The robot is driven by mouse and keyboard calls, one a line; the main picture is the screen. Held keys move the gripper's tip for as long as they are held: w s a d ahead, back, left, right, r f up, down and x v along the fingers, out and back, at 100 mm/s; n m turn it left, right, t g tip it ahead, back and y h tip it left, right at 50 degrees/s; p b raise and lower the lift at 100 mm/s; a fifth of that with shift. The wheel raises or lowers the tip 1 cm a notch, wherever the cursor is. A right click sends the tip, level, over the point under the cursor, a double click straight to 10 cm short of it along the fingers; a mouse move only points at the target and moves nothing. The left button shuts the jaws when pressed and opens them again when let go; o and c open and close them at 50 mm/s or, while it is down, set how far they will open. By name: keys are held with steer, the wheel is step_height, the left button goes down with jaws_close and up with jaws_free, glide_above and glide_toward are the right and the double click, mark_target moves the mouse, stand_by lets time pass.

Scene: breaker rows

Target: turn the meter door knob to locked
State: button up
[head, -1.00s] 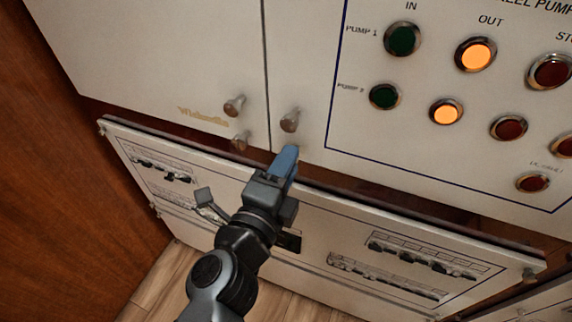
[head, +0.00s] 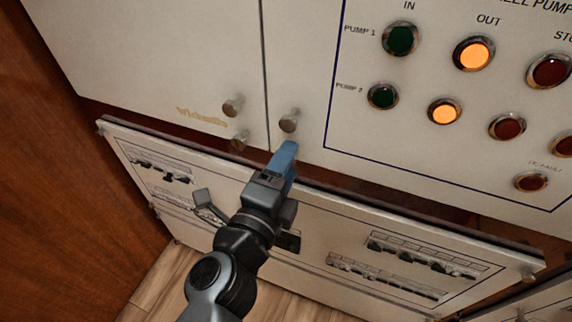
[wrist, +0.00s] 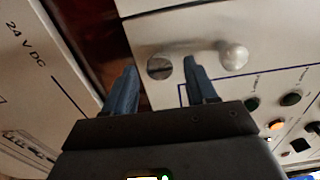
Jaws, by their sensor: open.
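The pump panel door has a rounded knob (head: 289,121) near its lower left corner, just above my gripper (head: 287,150) in the head view. The wrist view shows this rounded knob (wrist: 235,56) right of my fingers, and a slotted round knob (wrist: 160,67) between the two blue fingertips. My gripper is open and empty, pointing at the door. Its fingers hide the slotted knob in the head view. Contact with it cannot be told. No label shows which knob is the meter door's.
Left of the door seam, the neighbouring door carries two knobs (head: 233,105). Pump buttons (head: 445,111) sit to the right. A tilted breaker panel (head: 330,225) lies below, under my arm. A wooden wall (head: 60,180) stands at the left.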

steer(key=b+v, duration=0.1)
steer(key=v, duration=0.6)
steer(key=shift+s, duration=0.3)
steer(key=shift+a, duration=0.1)
